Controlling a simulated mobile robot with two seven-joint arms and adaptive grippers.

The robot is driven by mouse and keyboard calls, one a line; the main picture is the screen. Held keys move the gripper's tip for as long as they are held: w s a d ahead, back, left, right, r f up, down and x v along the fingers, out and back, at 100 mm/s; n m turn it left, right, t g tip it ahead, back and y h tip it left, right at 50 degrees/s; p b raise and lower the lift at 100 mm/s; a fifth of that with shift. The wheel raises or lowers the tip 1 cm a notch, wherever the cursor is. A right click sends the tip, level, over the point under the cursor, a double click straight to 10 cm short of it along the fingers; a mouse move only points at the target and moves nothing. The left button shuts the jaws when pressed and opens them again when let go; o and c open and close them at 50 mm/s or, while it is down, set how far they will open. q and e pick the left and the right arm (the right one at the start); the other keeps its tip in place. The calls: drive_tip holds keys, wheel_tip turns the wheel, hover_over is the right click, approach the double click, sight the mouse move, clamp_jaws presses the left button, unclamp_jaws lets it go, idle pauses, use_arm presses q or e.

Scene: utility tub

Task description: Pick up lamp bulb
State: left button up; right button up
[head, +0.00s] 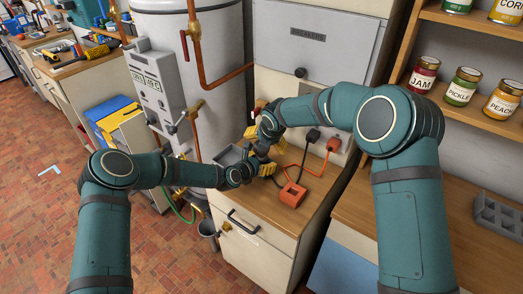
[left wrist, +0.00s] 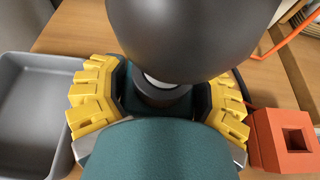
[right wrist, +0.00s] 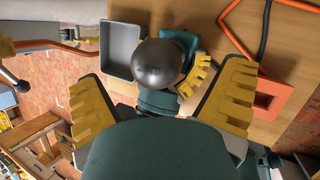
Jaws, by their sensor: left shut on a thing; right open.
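The lamp bulb (left wrist: 180,35) is a dark, glossy ball with a pale collar. In the left wrist view my left gripper (left wrist: 160,105) is shut on its narrow lower end, with the yellow finger pads on both sides. The right wrist view also shows the bulb (right wrist: 161,62), between the spread fingers of my right gripper (right wrist: 162,105), which is open. In the head view my left gripper (head: 262,166) and my right gripper (head: 266,138) are close together above the counter. The bulb cannot be made out clearly there.
A grey tray (left wrist: 35,110) lies on the wooden counter (head: 262,205), left of the grippers. A square orange block (head: 292,194) with a hole stands to the right. Jars stand on shelves at right.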

drive_tip(key=x, duration=0.4)
drive_tip(key=shift+a+f, duration=0.15)
drive_tip(key=shift+a, duration=0.15)
drive_tip(key=c, duration=1.2)
